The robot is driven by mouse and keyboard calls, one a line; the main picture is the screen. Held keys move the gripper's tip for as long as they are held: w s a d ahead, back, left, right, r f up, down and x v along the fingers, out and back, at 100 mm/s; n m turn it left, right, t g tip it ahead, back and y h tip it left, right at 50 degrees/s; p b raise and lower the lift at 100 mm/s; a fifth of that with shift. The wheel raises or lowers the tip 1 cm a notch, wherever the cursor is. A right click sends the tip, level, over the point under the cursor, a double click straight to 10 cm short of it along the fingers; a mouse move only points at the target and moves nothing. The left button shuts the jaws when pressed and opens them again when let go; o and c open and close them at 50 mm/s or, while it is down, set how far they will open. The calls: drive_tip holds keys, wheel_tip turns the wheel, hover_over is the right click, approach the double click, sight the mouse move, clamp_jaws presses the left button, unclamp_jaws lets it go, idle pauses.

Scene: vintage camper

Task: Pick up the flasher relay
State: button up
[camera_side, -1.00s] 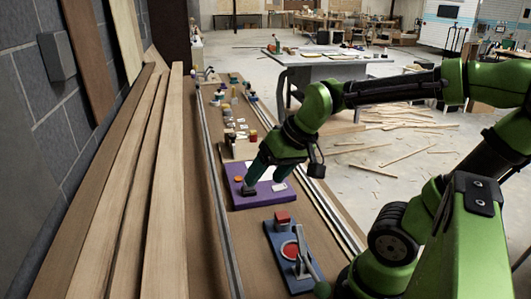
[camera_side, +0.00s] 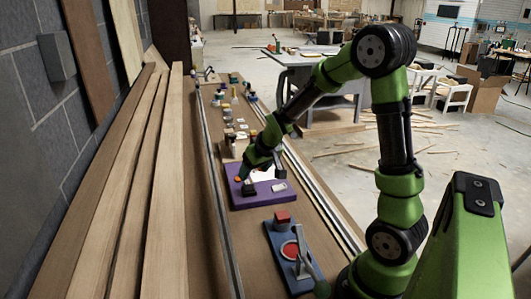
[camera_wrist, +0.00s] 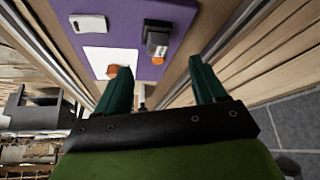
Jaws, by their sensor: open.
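A purple board (camera_side: 240,203) lies on the long bench. No label shows which is the flasher relay; I cannot tell for sure. In the wrist view the black block (camera_wrist: 157,38) has an orange spot at its near end, and the orange piece (camera_wrist: 113,70) is partly behind a fingertip. My gripper (camera_wrist: 159,66) is open and empty, its dark green fingers apart, above the board's far part in the side view.
A blue board (camera_side: 278,243) with a red block, a red disc and a lever stands nearer on the bench. Several small items (camera_side: 230,110) stand farther along. Metal rails (camera_side: 222,220) run beside the boards, and long planks (camera_side: 150,180) lie to the left.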

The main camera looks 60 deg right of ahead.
sight(249, 181)
drive_tip(key=shift+x, duration=3.5)
drive_tip(key=shift+d, duration=0.2)
drive_tip(key=shift+c, duration=0.3)
drive_tip(key=c, duration=1.1)
drive_tip(key=shift+r, duration=0.1)
